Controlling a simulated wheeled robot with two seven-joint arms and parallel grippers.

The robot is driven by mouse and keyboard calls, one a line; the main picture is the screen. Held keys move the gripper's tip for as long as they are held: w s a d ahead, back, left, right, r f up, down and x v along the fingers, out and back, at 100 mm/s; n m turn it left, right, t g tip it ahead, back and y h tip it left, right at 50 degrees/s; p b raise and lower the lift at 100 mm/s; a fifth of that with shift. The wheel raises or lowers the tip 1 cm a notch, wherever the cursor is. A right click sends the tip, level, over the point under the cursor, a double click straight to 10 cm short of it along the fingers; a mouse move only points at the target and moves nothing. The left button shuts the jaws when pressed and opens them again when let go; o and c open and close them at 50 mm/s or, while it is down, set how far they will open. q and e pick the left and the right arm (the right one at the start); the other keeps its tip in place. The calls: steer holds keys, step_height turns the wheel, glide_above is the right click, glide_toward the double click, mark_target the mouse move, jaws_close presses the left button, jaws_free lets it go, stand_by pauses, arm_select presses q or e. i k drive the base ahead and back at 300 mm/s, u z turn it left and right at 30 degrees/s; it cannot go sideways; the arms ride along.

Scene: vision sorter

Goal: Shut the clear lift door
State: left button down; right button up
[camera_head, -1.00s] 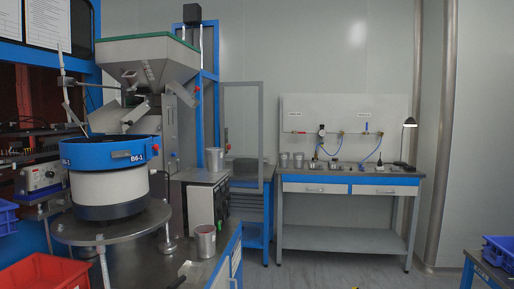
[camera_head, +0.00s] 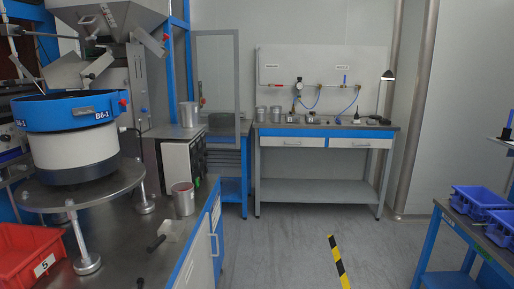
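The clear lift door (camera_head: 237,88) looks to be the grey-framed see-through panel standing upright left of the middle, beside the blue frame of the machine. It seems to stand out from the machine; I cannot tell exactly how far open it is. A small red part shows near its left edge. Neither of my grippers is in view.
A bowl feeder (camera_head: 75,140) and metal counter stand on the left, with a red bin (camera_head: 22,262) in front. A workbench (camera_head: 325,133) stands at the back. Blue bins (camera_head: 478,200) sit on a table at right. The floor between is clear, with a yellow-black stripe (camera_head: 338,262).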

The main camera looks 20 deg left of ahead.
mark_target(235, 31)
steer(key=i, duration=4.05)
steer(key=u, duration=0.5)
